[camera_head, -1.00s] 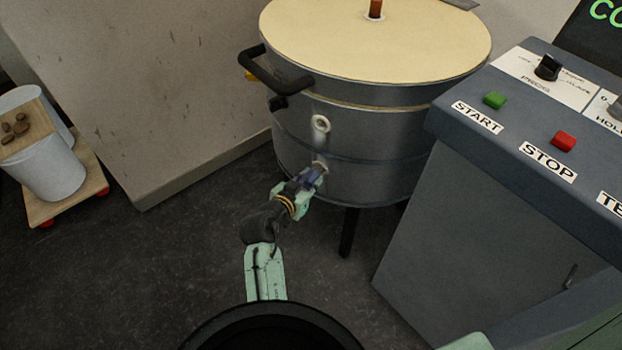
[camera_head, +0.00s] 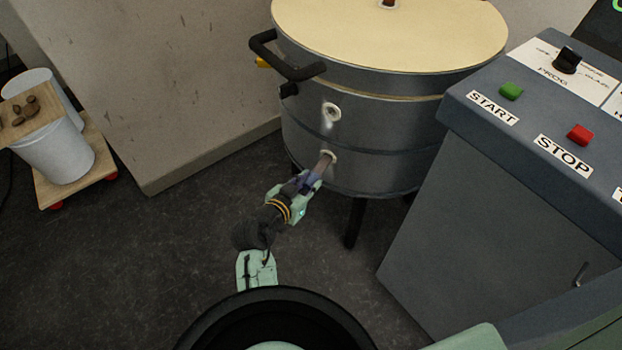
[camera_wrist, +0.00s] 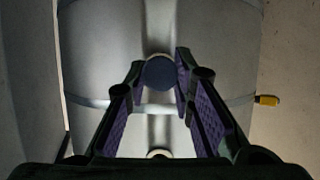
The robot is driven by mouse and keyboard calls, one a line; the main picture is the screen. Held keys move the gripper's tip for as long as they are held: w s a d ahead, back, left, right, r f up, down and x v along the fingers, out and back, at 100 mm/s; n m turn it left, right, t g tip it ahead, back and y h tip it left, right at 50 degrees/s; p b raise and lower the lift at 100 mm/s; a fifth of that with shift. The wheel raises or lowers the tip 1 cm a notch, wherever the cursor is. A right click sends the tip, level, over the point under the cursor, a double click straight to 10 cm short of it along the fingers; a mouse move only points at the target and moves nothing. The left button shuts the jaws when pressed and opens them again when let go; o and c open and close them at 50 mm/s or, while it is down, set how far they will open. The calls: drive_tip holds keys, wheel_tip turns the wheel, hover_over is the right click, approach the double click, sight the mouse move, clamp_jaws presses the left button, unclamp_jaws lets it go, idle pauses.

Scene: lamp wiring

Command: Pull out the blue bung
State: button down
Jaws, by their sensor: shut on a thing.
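The blue bung shows in the wrist view as a round dark-blue end (camera_wrist: 159,73) between my fingertips. In the head view its pale brownish shaft (camera_head: 323,165) shows between my gripper (camera_head: 309,180) and the lower port ring (camera_head: 331,155) of the round grey kiln (camera_head: 390,165). My gripper is shut on the bung from the lower left, a short way off the kiln wall. The shaft reaches the port; how much of it is still inside is hidden. An upper port with a white ring (camera_head: 331,112) sits above.
A black handle (camera_head: 285,62) juts from the kiln's left side. A control console (camera_head: 480,210) with START and STOP buttons stands close on the right. A wall panel (camera_head: 190,110) is behind; a white bucket (camera_head: 58,155) on a trolley is far left. Floor at lower left is clear.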

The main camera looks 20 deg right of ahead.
drive_tip(key=shift+s+a+b, duration=0.4)
drive_tip(key=shift+s+a, duration=0.95)
drive_tip(key=shift+a, duration=0.1)
drive_tip(key=shift+w, duration=0.1)
